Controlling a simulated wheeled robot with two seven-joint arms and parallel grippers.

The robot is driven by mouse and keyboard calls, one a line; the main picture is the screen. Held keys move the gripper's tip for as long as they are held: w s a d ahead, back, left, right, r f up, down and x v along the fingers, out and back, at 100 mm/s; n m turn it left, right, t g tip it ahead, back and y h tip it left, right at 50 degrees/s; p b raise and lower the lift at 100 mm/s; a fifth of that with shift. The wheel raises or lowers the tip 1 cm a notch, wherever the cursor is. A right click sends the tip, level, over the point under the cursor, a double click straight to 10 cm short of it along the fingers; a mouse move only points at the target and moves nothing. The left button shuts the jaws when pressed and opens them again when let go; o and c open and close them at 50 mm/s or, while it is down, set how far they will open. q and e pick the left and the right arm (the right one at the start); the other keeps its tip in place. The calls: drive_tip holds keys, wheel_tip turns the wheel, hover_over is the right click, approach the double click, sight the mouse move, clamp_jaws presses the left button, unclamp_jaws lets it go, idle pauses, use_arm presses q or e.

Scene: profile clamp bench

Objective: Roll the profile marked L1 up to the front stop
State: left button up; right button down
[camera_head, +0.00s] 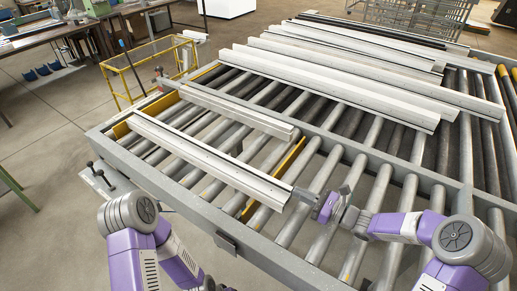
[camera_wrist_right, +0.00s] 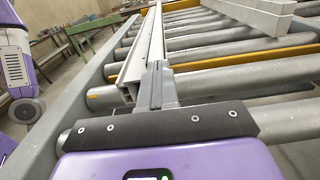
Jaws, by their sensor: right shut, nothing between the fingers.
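Two pale profiles lie across the rollers of the near bed. The nearer one (camera_head: 205,155) has its right end by my right gripper (camera_head: 303,195); the other (camera_head: 235,110) lies behind it. I cannot read any L1 mark on either. My right gripper is shut and empty, its fingers at the nearer profile's right end; whether they touch it is unclear. In the right wrist view the shut fingers (camera_wrist_right: 156,86) point along this profile (camera_wrist_right: 133,72). I cannot make out which part is the front stop. My left arm shows at lower left, but its gripper is not visible.
Yellow bars run across the bed at its left end (camera_head: 121,129) and nearer its middle (camera_head: 285,165). Several more long profiles (camera_head: 340,85) lie on the rear rollers. A grey side rail (camera_head: 180,195) borders the bed. Rollers to the right of my gripper are bare.

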wheel_tip(320, 180, up, 11)
drive_tip(key=p, duration=0.1)
drive_tip(key=x, duration=0.6)
drive_tip(key=b+x, duration=0.1)
drive_tip(key=x, duration=1.2)
drive_tip(key=shift+w+a+f+b, duration=0.2)
drive_tip(key=shift+w+f+b, duration=0.1)
drive_tip(key=shift+w+f, duration=0.1)
drive_tip(key=shift+w+a, duration=0.15)
drive_tip(key=shift+a, duration=0.05)
drive_tip(key=shift+f, duration=0.1)
